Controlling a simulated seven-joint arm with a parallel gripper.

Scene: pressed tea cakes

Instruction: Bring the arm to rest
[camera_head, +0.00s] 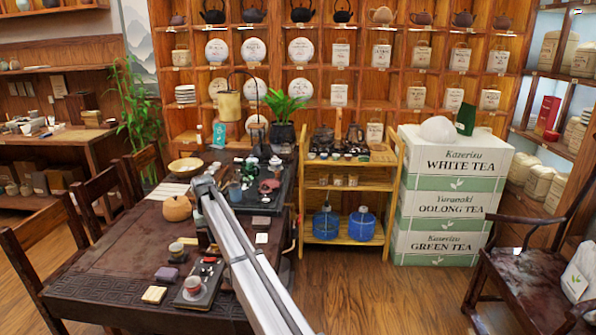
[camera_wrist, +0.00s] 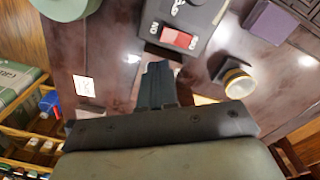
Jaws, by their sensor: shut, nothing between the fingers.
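My arm (camera_head: 250,262) reaches from the bottom of the head view up over the dark tea table (camera_head: 95,255). In the wrist view my gripper (camera_wrist: 158,72) has its dark fingers together with nothing between them. The fingers point at the table top, just below a black device with a red switch (camera_wrist: 178,38). I cannot tell how far above the table the fingertips are. In the head view my fingers cannot be made out clearly behind the arm.
A cup (camera_wrist: 238,82) and a white card (camera_wrist: 84,85) lie to either side of my fingers. A tea tray (camera_head: 262,205) with pots stands beyond my arm. A wooden rack (camera_head: 345,190) and stacked tea boxes (camera_head: 445,205) stand right of the table. Chairs (camera_head: 95,190) line its left.

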